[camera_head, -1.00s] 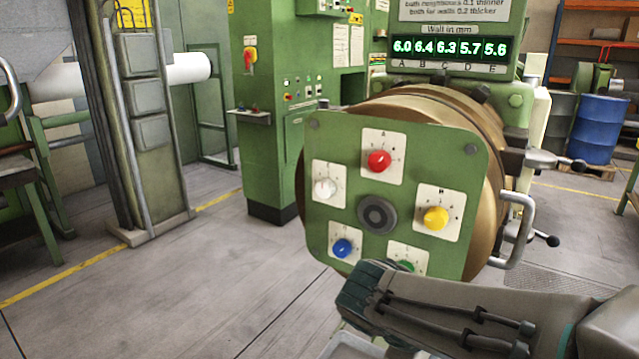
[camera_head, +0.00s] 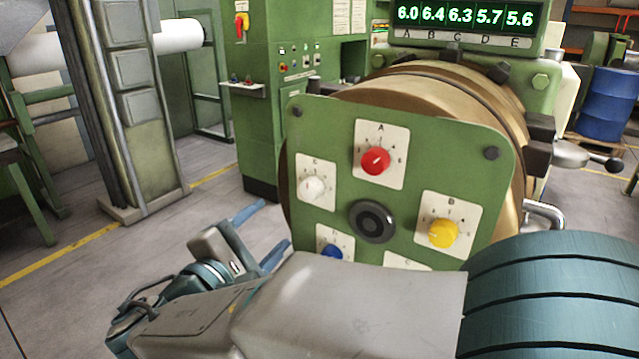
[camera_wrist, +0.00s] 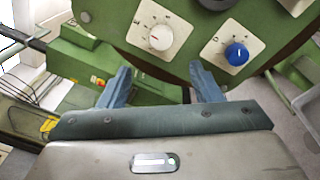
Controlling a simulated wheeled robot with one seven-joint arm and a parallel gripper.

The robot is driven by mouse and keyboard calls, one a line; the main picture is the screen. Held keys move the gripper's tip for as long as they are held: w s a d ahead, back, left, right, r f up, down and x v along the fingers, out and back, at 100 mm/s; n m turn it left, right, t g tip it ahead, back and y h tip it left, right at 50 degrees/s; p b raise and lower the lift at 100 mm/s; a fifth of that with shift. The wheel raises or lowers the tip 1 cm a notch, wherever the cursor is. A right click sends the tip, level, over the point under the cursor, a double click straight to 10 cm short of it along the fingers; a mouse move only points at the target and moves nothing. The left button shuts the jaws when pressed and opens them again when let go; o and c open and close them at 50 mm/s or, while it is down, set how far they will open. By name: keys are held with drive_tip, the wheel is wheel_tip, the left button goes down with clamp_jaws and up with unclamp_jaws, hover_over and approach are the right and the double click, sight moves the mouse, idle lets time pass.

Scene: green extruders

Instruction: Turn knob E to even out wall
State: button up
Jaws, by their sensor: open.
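Knob E (camera_head: 313,188) is the white knob on a white dial plate at the left of the green panel (camera_head: 330,125). It also shows in the wrist view (camera_wrist: 160,37), upper middle. My gripper (camera_head: 275,223) is open and empty, its blue fingers lying left of and below knob E in the head view. In the wrist view its fingertips (camera_wrist: 160,68) are apart, with knob E beyond and between them; no contact shows. The wall display (camera_head: 465,18) reads A 6.0, B 6.4, C 6.3, D 5.7, E 5.6.
The panel also has a red knob (camera_head: 375,161), a yellow knob (camera_head: 443,233), a blue knob (camera_head: 330,252) and a dark central hub (camera_head: 372,221). My arm hides the panel's lower part. A metal handle (camera_head: 545,214) juts out at right. Floor at left is open.

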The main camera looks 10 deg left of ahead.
sight(309, 192)
drive_tip(key=p+x, duration=0.2)
drive_tip(key=x, duration=1)
drive_tip(key=shift+w+d, duration=0.15)
drive_tip(key=shift+w, duration=0.05)
